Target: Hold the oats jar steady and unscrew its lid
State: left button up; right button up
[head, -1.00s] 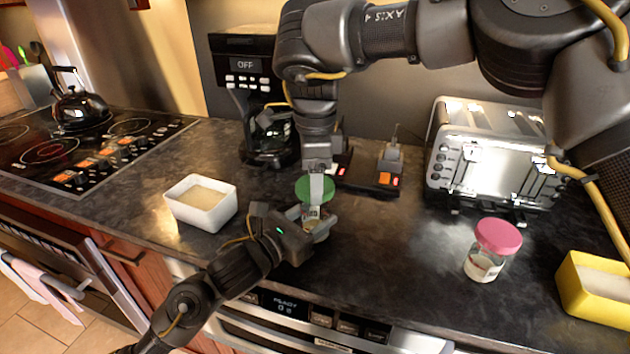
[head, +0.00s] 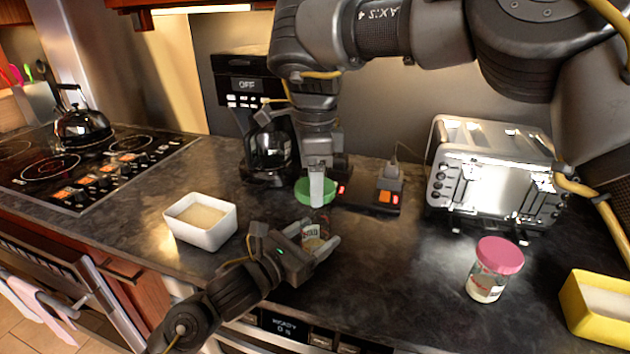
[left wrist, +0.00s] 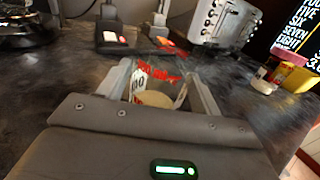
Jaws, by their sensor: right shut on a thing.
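The oats jar (head: 312,236), clear with a printed label, stands without its lid at my left gripper (head: 312,243). In the left wrist view the jar (left wrist: 158,88) fills the space between the two fingers, its open top and pale contents showing. The left gripper is shut on the jar; its lower part is partly hidden. My right gripper (head: 317,190) points down from above and is shut on the green lid (head: 303,193). The lid is apart from the jar, above it in the picture.
A pink-lidded jar (head: 491,270) and a yellow container (head: 592,325) stand to the right. A white container (head: 180,228) stands to the left. A toaster (head: 485,185), a coffee maker (head: 262,130) and a black device (head: 365,197) are behind. Counter between them is clear.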

pick_arm(q)
jog(key=shift+o, duration=1.1)
jog(key=b+v, duration=0.2)
jog(key=v, duration=0.8)
jog(key=shift+s+a, duration=0.25)
pick_arm(e)
notch_tip(320, 180, down, 2)
jog(key=shift+f, duration=0.15)
pick_arm(q)
jog(key=shift+s+a+r, duration=0.1)
jog(key=shift+s+a, duration=0.35)
jog(key=shift+s, duration=0.05)
pick_arm(e)
jog(key=shift+f, duration=0.1)
